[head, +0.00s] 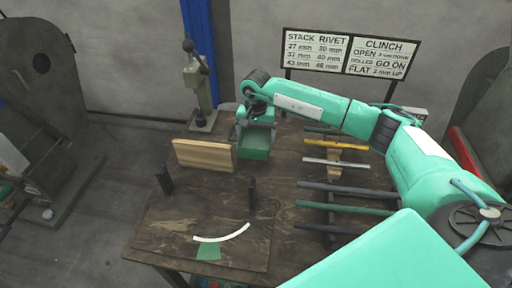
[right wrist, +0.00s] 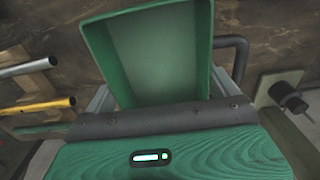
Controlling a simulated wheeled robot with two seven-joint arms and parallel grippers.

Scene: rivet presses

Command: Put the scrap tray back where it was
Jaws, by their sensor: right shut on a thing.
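The scrap tray is a green open box (head: 255,153) at the far middle of the workbench, between the wooden block and the rods. In the right wrist view the empty-looking inside of the tray (right wrist: 152,55) fills the top middle. My right gripper (head: 256,126) is shut on the tray's near wall, reaching in from the right. In the right wrist view its jaws (right wrist: 165,118) meet the tray edge. I cannot tell whether the tray touches the bench. My left gripper is not in view.
A wooden block (head: 203,155) stands left of the tray, and a small press (head: 195,90) stands behind it. Several rods (head: 345,208) lie on racks to the right. Two dark posts (head: 165,180) and a white arc (head: 222,236) occupy the front board.

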